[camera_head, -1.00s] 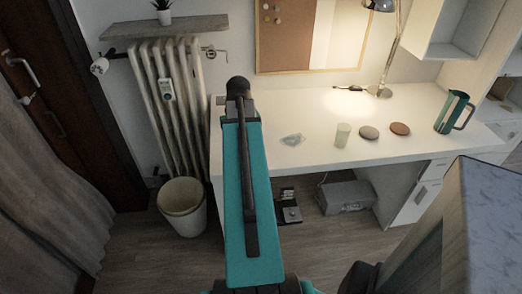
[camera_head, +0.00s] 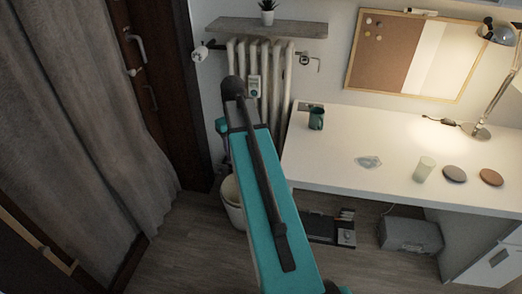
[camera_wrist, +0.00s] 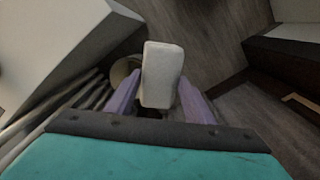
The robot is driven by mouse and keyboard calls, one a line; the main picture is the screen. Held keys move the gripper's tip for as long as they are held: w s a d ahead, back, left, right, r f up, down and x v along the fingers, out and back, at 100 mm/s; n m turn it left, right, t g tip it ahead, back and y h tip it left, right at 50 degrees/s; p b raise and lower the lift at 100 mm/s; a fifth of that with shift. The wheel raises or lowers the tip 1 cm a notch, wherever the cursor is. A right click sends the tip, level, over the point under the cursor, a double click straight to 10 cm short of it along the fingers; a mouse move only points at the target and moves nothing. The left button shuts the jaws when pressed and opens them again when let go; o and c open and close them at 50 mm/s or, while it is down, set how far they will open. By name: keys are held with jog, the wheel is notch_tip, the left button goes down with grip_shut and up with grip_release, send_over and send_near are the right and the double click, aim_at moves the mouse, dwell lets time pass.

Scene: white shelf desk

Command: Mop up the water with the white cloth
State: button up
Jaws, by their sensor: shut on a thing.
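The white cloth (camera_wrist: 163,70) shows in the wrist view as a pale, rounded block. My gripper (camera_wrist: 160,82), with purple fingers, is shut on it, one finger on each side. The cloth hangs over the floor near the bin, beside the desk. In the head view my arm hides the cloth and the fingers. The water (camera_head: 368,161) looks like a small clear patch on the white desk top (camera_head: 330,160), left of a glass.
A glass (camera_head: 424,169), a grey disc (camera_head: 454,174), a brown disc (camera_head: 491,177), a lamp (camera_head: 481,131) and a green mug (camera_head: 316,118) stand on the desk. A bin (camera_head: 232,203) and radiator (camera_head: 270,75) are at its left. A curtain (camera_head: 85,110) hangs left.

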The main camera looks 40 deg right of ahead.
jog(key=w+a+r+n, duration=0.1)
jog(key=w+a+n, duration=0.2)
jog(key=a, duration=1.1)
jog(key=w+a+r+n, duration=0.1)
jog(key=w+a+n, duration=0.3)
jog(key=a, duration=1)
jog(key=w, duration=0.3)
jog(key=shift+a+r, duration=0.2)
jog(key=shift+a, duration=0.1)
jog(key=shift+s, duration=0.1)
